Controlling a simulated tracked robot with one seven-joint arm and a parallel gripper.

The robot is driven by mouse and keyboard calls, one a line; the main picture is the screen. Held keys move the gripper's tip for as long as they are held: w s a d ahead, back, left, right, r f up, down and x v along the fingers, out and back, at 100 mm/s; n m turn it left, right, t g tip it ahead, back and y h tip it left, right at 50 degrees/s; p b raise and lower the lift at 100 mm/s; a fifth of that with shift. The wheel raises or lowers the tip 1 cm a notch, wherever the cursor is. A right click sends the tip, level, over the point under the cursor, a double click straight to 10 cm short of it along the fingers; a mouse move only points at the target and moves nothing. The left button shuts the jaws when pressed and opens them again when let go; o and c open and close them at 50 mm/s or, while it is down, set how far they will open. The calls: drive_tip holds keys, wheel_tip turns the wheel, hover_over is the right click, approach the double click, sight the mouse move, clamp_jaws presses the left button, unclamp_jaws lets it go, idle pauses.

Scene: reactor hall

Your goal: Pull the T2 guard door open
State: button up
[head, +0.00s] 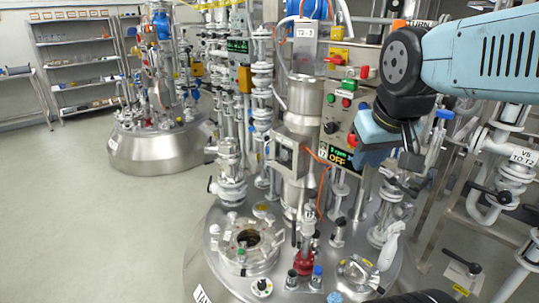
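A grey square-framed panel with a window (285,154), which looks like the guard door, stands at the agitator shaft above the near steel vessel (215,265). It appears to be closed across the front of the shaft, but its hinge and handle are too small to tell. A T-2 sign (304,31) hangs above on the same column. My blue and black gripper (380,160) is right of the panel, in front of the control box, and apart from the panel. Its fingers are hard to make out, so whether it is open is unclear.
An open round port (247,243), a red-based fitting (303,263) and valves stand on the vessel lid. Pipes (490,180) crowd the right. Clear floor (90,215) lies left.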

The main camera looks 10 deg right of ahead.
drive_tip(key=shift+o, duration=0.6)
drive_tip(key=w+d+n+g+h, duration=0.1)
drive_tip(key=w+n+g+h, duration=0.1)
drive_tip(key=w, duration=0.6)
drive_tip(key=shift+w+d+f+n+h, duration=0.25)
drive_tip(key=shift+w+d+n+h, duration=0.2)
drive_tip(key=shift+n, duration=0.55)
drive_tip(key=w+a+f+n+h, duration=0.2)
drive_tip(key=w+n+h, duration=0.1)
drive_tip(key=w, duration=0.5)
drive_tip(key=w+a+f+n+h, duration=0.1)
drive_tip(key=w+f+n+h, duration=0.15)
drive_tip(key=w, duration=0.55)
drive_tip(key=w+a+f+n+h, duration=0.2)
drive_tip(key=w+f+n, duration=0.15)
drive_tip(key=w, duration=0.45)
drive_tip(key=n+t+h, duration=0.2)
drive_tip(key=n+t, duration=0.8)
drive_tip(key=n, duration=0.3)
approach(265, 151)
drive_tip(key=x, duration=1)
drive_tip(key=shift+w+f, duration=0.3)
drive_tip(key=shift+f, duration=0.1)
drive_tip(key=shift+c, duration=0.4)
clamp_jaws()
